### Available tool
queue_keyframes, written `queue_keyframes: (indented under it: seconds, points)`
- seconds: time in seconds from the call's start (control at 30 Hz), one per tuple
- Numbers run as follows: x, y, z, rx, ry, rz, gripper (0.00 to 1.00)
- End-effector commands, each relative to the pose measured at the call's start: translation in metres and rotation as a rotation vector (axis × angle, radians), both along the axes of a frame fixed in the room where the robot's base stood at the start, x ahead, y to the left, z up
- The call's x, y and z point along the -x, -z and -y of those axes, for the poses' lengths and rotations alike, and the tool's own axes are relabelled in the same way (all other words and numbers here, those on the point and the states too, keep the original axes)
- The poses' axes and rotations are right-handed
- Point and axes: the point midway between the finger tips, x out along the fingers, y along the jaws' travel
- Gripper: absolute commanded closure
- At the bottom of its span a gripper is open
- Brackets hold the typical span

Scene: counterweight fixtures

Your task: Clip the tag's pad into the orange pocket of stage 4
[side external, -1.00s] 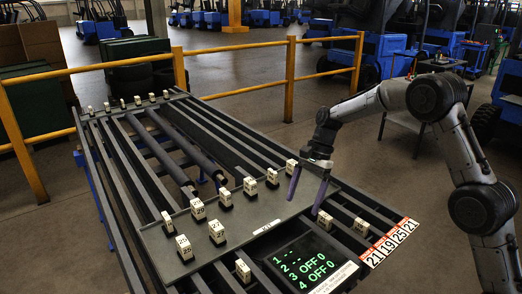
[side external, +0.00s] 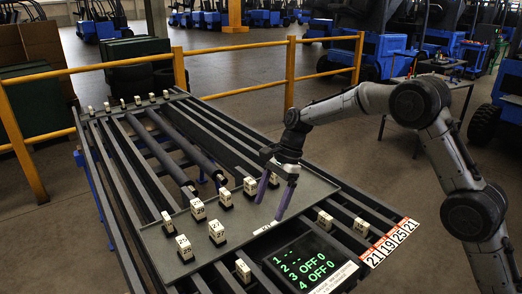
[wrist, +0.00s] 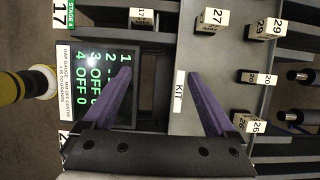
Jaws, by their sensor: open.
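Several white numbered blocks on dark bases stand on the grey kit plate (side external: 165,240); one is at its front left (side external: 184,247). In the wrist view, blocks marked 27 (wrist: 212,20), 20 (wrist: 248,77) and 26 (wrist: 246,123) show right of the KIT label (wrist: 181,92). I cannot tell which is the task's tag. My gripper (side external: 270,205) is open and empty, its purple fingers pointing down above the plate's right part. In the wrist view the fingers (wrist: 160,78) straddle the KIT label. A green STAGE 4 label (wrist: 86,10) shows at top left. I see no orange pocket.
A dark display (side external: 308,264) with green text lies at the table's front. Dark rails and rollers (side external: 185,145) run back from the plate. Numbered cards (side external: 390,243) line the right corner. More white blocks (side external: 325,220) stand on the rails. A yellow railing (side external: 230,90) stands behind.

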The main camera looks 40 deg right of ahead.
Motion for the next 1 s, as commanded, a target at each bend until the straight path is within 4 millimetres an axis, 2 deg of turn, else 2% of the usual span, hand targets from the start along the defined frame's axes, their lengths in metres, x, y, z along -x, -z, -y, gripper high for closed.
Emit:
queue_keyframes:
  seconds: [0.27,0.6,0.73,0.9,0.93,1.0]
  points:
    - [-0.043,0.022,-0.007,0.001,-0.001,-0.001,0.09]
    - [-0.082,0.067,-0.014,0.0,-0.002,-0.001,0.09]
    - [-0.095,0.084,-0.016,0.0,-0.002,-0.001,0.09]
    - [-0.093,0.114,-0.015,0.0,0.0,-0.002,0.09]
    - [-0.095,0.101,-0.012,0.0,0.001,0.007,0.09]
    - [-0.095,0.089,-0.007,0.0,0.0,0.006,0.09]
